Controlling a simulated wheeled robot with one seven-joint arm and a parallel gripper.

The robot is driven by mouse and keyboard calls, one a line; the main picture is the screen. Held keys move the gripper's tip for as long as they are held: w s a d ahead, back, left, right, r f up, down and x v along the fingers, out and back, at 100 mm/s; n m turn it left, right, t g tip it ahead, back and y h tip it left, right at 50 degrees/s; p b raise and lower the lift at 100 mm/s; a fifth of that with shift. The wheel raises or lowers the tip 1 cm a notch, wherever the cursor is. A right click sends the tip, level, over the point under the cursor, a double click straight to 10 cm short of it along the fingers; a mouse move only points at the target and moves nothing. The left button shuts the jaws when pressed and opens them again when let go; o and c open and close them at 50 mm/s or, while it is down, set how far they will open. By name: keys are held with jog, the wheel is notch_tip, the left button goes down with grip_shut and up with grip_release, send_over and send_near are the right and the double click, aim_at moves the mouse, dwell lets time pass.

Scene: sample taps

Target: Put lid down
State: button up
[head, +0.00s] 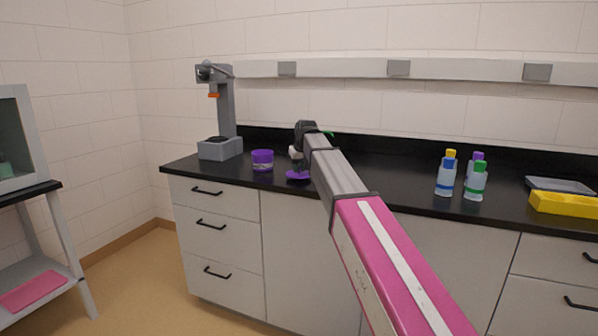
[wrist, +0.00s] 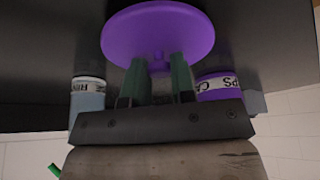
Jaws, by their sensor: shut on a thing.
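A round purple lid (head: 298,175) is at the end of my arm, low over the black counter near its front edge. In the wrist view the lid (wrist: 158,28) shows as a flat disc with a small knob. My gripper (wrist: 159,68) is shut on that knob between two green fingers. The lid looks about level; I cannot tell whether it touches the counter. A purple jar (head: 262,160) with a white label stands on the counter to the left of the lid. It also shows in the wrist view (wrist: 218,88), with upside-down lettering.
A pale container (wrist: 88,97) stands by the gripper in the wrist view. A grey tap stand (head: 222,120) is at the counter's left end. Several capped bottles (head: 446,176), a yellow tray (head: 565,205) and a grey tray (head: 560,185) are at right. The counter between is largely clear.

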jog(key=shift+f, duration=0.7)
jog(key=o, duration=0.9)
jog(key=shift+f, duration=0.1)
jog(key=v, duration=1.2)
